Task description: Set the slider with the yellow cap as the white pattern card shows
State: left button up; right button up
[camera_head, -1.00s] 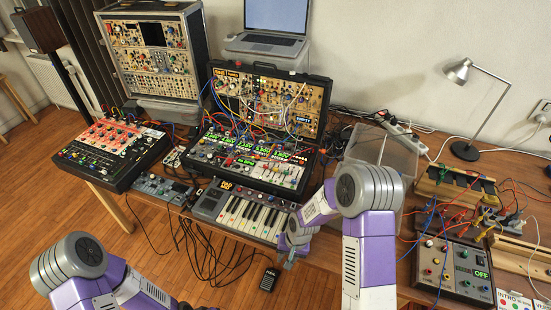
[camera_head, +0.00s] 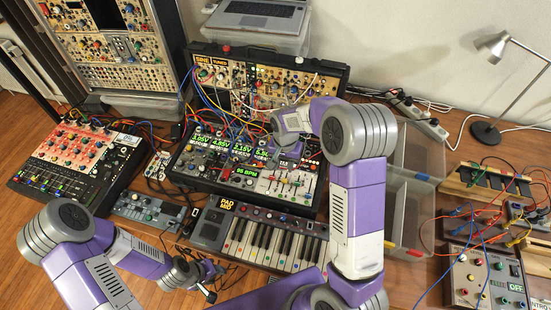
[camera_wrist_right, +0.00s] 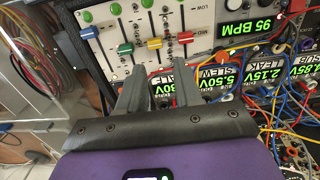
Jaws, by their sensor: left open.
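The yellow-capped slider (camera_wrist_right: 154,43) is on a pale panel (camera_wrist_right: 150,20) in the right wrist view, between a green cap (camera_wrist_right: 125,48) and a red cap (camera_wrist_right: 185,38). A blue cap (camera_wrist_right: 85,32) is further left. My right gripper (camera_wrist_right: 157,82) is open, its two fingers apart just below the yellow cap, with nothing visible between them. In the head view the slider panel (camera_head: 285,187) lies in the synth case, beside my right gripper, which the arm partly hides. My left gripper (camera_head: 210,285) is open and empty at the table's front edge. I cannot make out the white pattern card.
Patch cables (camera_head: 225,120) hang in loops over the case modules. A keyboard (camera_head: 260,240) stands in front of the case, a red mixer (camera_head: 80,150) to the left. A clear bin (camera_head: 415,185), a lamp (camera_head: 490,130) and wired boxes are on the right.

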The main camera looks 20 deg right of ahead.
aim_at(285, 180)
jog(key=shift+s+f, duration=0.25)
jog(key=shift+f, duration=0.1)
jog(key=f, duration=0.4)
jog(key=f+b, duration=0.1)
jog(key=f, duration=0.1)
jog(key=shift+s+f, duration=0.1)
jog(key=shift+s, duration=0.25)
grip_shut()
